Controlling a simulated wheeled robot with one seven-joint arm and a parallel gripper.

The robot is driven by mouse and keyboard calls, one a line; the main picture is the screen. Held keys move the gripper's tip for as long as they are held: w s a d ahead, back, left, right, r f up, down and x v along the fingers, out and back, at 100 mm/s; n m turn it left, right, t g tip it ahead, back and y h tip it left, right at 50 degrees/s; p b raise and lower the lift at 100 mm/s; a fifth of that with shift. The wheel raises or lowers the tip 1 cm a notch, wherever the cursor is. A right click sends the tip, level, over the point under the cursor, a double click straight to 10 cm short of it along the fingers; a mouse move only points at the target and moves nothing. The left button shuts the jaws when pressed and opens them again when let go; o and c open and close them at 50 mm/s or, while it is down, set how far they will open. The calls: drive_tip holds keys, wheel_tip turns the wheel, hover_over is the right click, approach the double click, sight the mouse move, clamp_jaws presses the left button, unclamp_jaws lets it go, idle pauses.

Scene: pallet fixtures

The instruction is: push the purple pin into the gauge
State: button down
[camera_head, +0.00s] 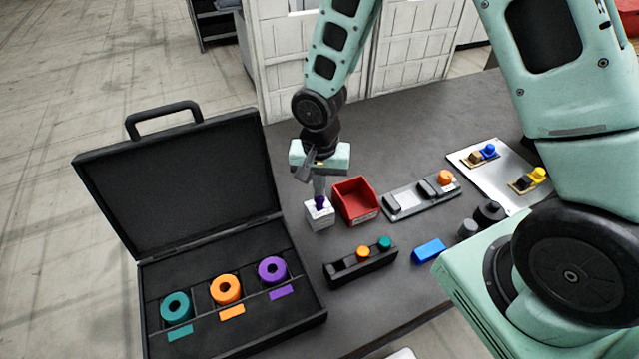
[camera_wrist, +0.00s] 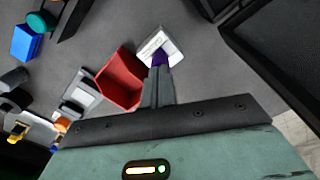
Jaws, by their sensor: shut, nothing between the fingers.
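The purple pin (camera_head: 320,202) stands in the white gauge block (camera_head: 319,219), with its purple top showing above the block. In the wrist view the purple pin (camera_wrist: 159,58) shows just beyond my fingertips, over the white gauge (camera_wrist: 172,47). My gripper (camera_head: 319,190) is shut with nothing between its fingers, pointing down directly above the pin. Its tips (camera_wrist: 157,70) are at or very near the pin's top; I cannot tell whether they touch. The fingers hide part of the pin, and how deep it sits cannot be seen.
A red bin (camera_head: 356,201) stands close right of the gauge. An open black case (camera_head: 150,325) with teal, orange and purple rings lies at left. A black rack (camera_head: 345,272) with orange and teal pins and a blue block (camera_head: 428,251) are in front. Bare table lies behind the bin.

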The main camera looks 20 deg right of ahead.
wheel_tip(320, 180, up, 8)
drive_tip(key=p, duration=0.5)
drive_tip(key=shift+p, duration=0.4)
